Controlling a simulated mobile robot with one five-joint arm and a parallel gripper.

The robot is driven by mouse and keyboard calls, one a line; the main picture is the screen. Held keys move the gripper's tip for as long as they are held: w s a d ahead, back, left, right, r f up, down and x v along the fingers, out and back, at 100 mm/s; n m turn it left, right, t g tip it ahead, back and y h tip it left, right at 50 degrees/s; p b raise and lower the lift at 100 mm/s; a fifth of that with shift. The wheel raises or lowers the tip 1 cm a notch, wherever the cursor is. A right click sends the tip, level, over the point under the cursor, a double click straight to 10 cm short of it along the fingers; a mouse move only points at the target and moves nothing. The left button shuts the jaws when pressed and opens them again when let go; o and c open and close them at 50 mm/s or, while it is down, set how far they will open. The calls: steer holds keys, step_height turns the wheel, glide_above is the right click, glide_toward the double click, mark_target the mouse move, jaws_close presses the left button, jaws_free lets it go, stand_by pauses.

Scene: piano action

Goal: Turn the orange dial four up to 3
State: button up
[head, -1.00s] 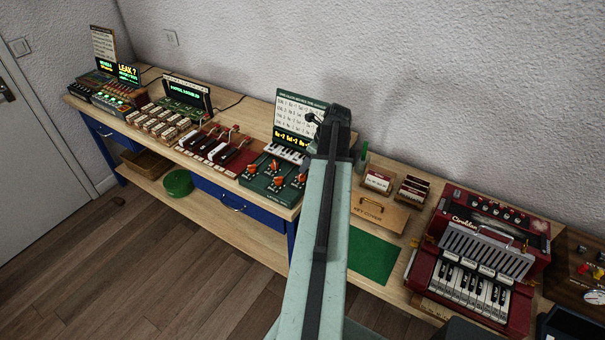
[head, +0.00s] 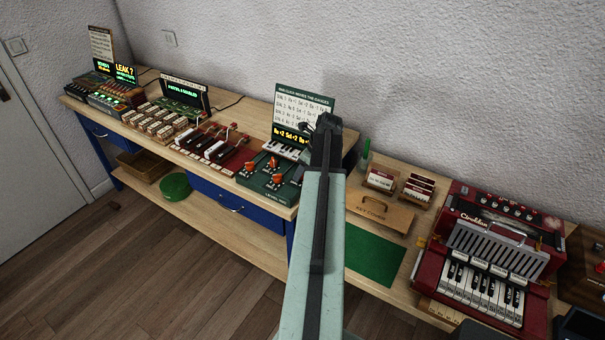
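A dark green box with several orange dials (head: 272,163) stands near the right end of the higher bench, in the head view. A small keyboard (head: 283,149), a lit yellow display (head: 290,134) and a printed card (head: 299,104) rise behind the dials. The dial numbers are too small to read, and I cannot tell which dial is four. My arm hides the right part of the box. My gripper (head: 325,125) is at the arm's far end, in front of the card's right edge and above the box. Its fingers are too dark to tell open from shut.
Left of the dial box are a red panel with black and white keys (head: 213,150) and further panels with screens. To the right are a green mat (head: 372,254), a wooden key cover (head: 380,210) and a red accordion (head: 489,255). A blue drawer (head: 237,206) sits under the bench.

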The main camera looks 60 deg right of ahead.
jaws_close()
steer(key=shift+a, duration=0.15)
steer(key=shift+d+n, duration=0.2)
steer(key=shift+n, duration=0.2)
steer(key=n+y, duration=0.1)
steer(key=n, duration=0.1)
steer(key=shift+d+n, duration=0.15)
steer(key=shift+n, duration=0.25)
steer(key=shift+w+n+g+y, duration=0.1)
steer(key=shift+n+g+y, duration=0.35)
steer(key=shift+n, duration=0.85)
steer(key=shift+n+g+y, duration=0.25)
steer(key=shift+n+y, duration=0.4)
steer(key=shift+n, duration=0.65)
steer(key=shift+o, duration=1)
jaws_free()
